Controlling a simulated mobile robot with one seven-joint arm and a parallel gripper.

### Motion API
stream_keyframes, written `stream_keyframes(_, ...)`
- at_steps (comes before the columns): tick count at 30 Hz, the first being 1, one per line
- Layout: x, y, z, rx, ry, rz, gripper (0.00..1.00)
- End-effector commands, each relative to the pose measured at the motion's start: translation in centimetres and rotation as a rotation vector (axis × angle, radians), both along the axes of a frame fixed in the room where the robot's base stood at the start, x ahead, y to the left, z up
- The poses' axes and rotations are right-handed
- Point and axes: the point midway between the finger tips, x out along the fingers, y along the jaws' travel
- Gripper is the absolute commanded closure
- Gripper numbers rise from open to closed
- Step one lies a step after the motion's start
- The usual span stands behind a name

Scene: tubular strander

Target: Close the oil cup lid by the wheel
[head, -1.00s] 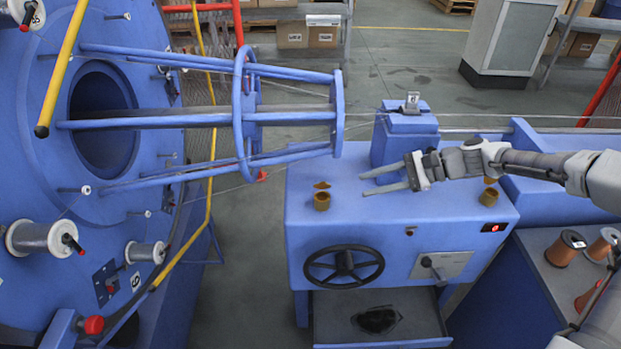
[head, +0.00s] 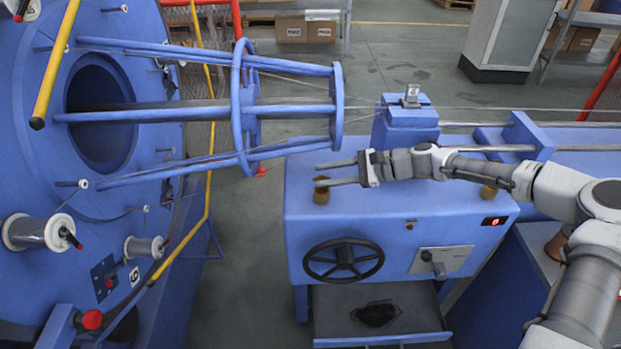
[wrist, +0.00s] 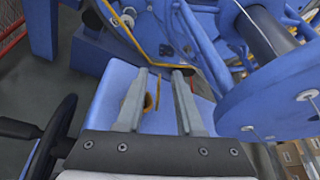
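The oil cup (head: 321,195) by the wheel is a small brass cup on the blue housing, behind the black handwheel (head: 343,261). In the wrist view the cup (wrist: 148,102) is partly hidden by a finger, and its lid (wrist: 158,90) shows as a thin brass strip standing up, so it looks open. My gripper (head: 318,174) is open, its fingers pointing left above and just behind the cup. In the wrist view the lid lies between the two fingers (wrist: 160,73); I cannot tell whether either touches it.
A second brass cup (head: 488,193) sits at the right of the housing, partly behind my arm. A blue block (head: 405,125) stands behind my gripper. The housing top between the cups is clear.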

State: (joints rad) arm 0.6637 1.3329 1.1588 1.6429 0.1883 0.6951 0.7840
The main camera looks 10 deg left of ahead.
Motion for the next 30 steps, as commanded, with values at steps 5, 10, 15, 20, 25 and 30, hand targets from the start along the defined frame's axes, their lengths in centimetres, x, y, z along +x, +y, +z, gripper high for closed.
stream_keyframes(5,-0.1,2.7,-1.0,0.001,0.0,0.0,0.64)
stream_keyframes(10,-0.2,3.8,-1.4,0.0,0.0,-0.002,0.64)
stream_keyframes(15,-0.2,4.1,-1.5,0.0,0.0,-0.002,0.64)
stream_keyframes(20,-0.2,4.0,-1.4,0.0,0.0,-0.002,0.67)
stream_keyframes(25,-0.2,4.0,-1.4,0.0,0.0,-0.002,0.98)
stream_keyframes(30,-0.2,4.0,-1.4,0.0,0.0,-0.002,1.0)
